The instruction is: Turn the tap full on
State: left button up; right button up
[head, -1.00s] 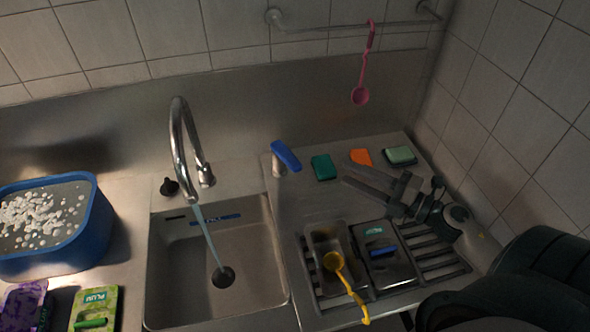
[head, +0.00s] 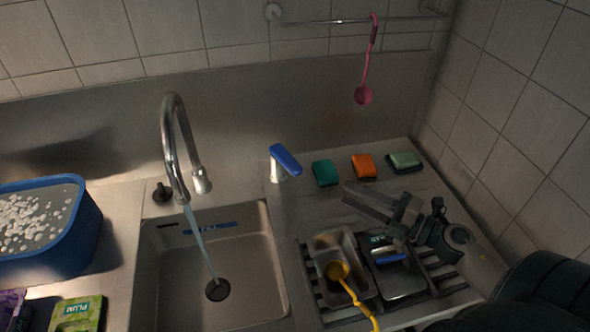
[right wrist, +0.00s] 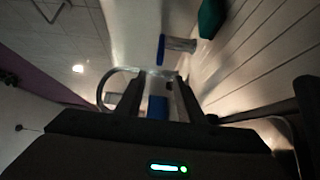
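The steel tap (head: 172,140) arches over the sink, and a thin stream of water (head: 200,245) falls from its spout to the drain. A blue lever (head: 286,160) on a short steel post stands on the counter right of the sink; it also shows in the right wrist view (right wrist: 161,48). My right gripper (head: 352,197) is right of the lever and in front of it, apart from it, above the drainer. In the right wrist view its two fingers (right wrist: 158,85) stand apart with nothing gripped. My left gripper is not in view.
Green (head: 325,173), orange (head: 364,166) and pale green (head: 405,161) sponges lie behind my right gripper. A steel container (head: 335,245) with a yellow ladle (head: 352,295) stands on the drainer. A pink ladle (head: 364,92) hangs from the rail. A blue tub (head: 75,245) is at left.

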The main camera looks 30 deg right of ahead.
aim_at(299, 168)
jog(key=shift+w, duration=0.1)
jog(key=p+x, duration=0.6)
jog(key=x, duration=1)
jog(key=shift+r, duration=0.1)
jog(key=shift+w+a, duration=0.35)
jog(key=shift+w, duration=0.2)
grip_shut()
